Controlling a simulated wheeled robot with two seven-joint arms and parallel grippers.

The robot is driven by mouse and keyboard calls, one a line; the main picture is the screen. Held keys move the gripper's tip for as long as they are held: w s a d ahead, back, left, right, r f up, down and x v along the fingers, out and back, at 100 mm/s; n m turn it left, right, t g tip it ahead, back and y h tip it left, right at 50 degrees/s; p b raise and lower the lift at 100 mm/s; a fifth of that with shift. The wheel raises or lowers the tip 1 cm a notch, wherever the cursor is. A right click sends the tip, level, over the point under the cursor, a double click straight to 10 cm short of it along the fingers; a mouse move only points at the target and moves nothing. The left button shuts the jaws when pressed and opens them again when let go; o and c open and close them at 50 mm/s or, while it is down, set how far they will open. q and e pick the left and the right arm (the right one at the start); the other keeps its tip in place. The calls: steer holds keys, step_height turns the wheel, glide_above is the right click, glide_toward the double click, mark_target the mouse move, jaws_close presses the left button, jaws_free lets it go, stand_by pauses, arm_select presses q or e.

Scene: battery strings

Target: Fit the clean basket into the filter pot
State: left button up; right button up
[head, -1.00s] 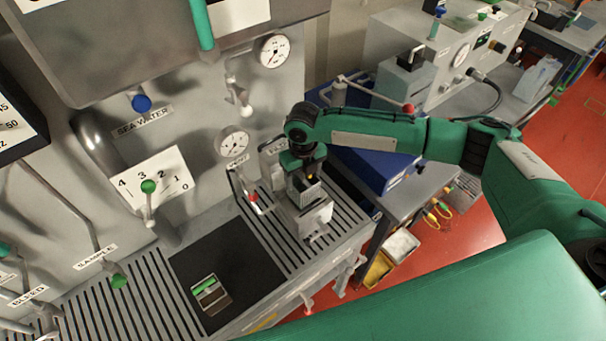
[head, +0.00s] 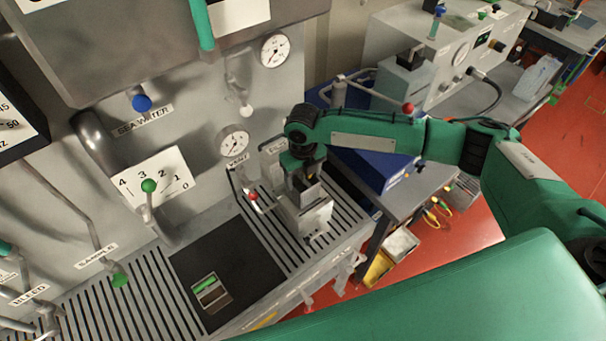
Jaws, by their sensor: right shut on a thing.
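The filter pot (head: 309,213) is a grey, box-shaped housing on the slatted bench at the centre. My right gripper (head: 302,184) points down at the pot's open top and is shut on a grey piece that looks like the clean basket. The fingers and pot wall hide most of this piece. I cannot tell how deep it sits in the pot. A second small grey basket with a green bar (head: 211,293) lies on the black mat (head: 222,257) to the left. My left gripper is not in view.
A red-tipped lever (head: 253,196) stands just left of the pot, with a gauge (head: 234,143) on the panel above. A blue box (head: 375,170) stands on the side bench to the right. Most of the black mat is clear.

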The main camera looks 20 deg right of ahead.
mark_target(303, 190)
steer(key=shift+f+b, duration=1.7)
steer(key=shift+f, duration=1.8)
steer(key=o, duration=1.5)
step_height(303, 190, up, 13)
steer(key=b, duration=0.4)
steer(key=shift+f, duration=0.15)
steer(key=shift+r+b, duration=0.3)
steer(key=shift+r, duration=0.25)
